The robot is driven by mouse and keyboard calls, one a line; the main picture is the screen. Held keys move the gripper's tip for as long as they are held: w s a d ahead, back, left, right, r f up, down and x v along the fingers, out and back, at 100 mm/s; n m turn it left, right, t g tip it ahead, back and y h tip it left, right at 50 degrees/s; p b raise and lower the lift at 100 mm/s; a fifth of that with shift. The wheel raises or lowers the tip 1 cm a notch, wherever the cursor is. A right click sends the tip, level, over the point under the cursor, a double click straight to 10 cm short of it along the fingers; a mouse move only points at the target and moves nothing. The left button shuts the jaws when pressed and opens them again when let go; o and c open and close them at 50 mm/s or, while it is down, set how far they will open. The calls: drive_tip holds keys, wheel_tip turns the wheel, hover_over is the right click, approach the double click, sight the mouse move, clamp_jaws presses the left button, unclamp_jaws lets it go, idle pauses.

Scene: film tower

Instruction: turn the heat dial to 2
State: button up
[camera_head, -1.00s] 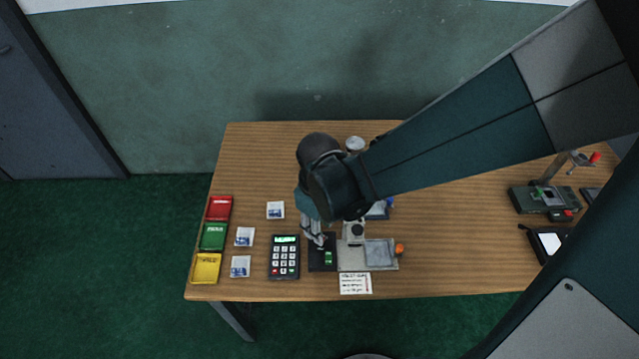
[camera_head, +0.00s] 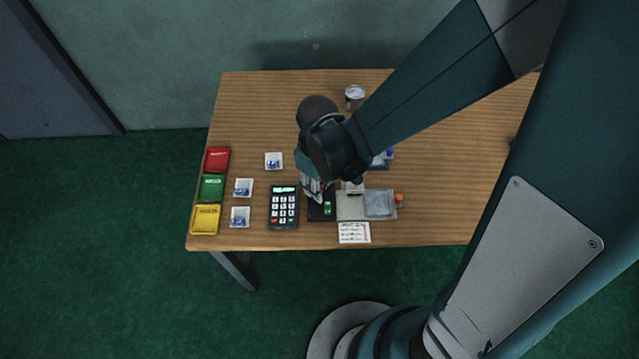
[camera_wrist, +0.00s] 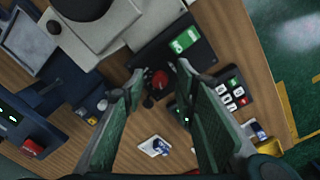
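My gripper (camera_wrist: 160,72) is open and points down at the table. In the head view its fingers (camera_head: 312,189) are over the back part of a black box with a green label (camera_head: 327,208). In the wrist view a small red knob-like part (camera_wrist: 160,78) shows between the fingertips, beside the black box (camera_wrist: 172,52); I cannot tell if the fingers touch it. No numbers can be read on it, and I cannot tell whether it is the heat dial. A grey-white device (camera_head: 350,208) stands right of the box, with an orange knob (camera_head: 399,198).
A keypad terminal (camera_head: 284,206) stands close left of the black box. White packets (camera_head: 242,187) and red, green and yellow trays (camera_head: 204,219) lie further left. A blue device (camera_head: 380,162) and a metal cup (camera_head: 355,93) stand behind. A written card (camera_head: 354,233) lies in front.

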drive_tip(key=c, duration=0.9)
drive_tip(key=shift+o, duration=0.2)
drive_tip(key=shift+m, duration=0.4)
drive_tip(key=shift+m+b, duration=0.75)
drive_tip(key=shift+m, duration=1.75)
drive_tip(key=shift+a, duration=0.1)
drive_tip(key=o, duration=0.9)
drive_tip(key=shift+r, duration=0.25)
wheel_tip(320, 180, up, 12)
drive_tip(key=shift+f, duration=0.25)
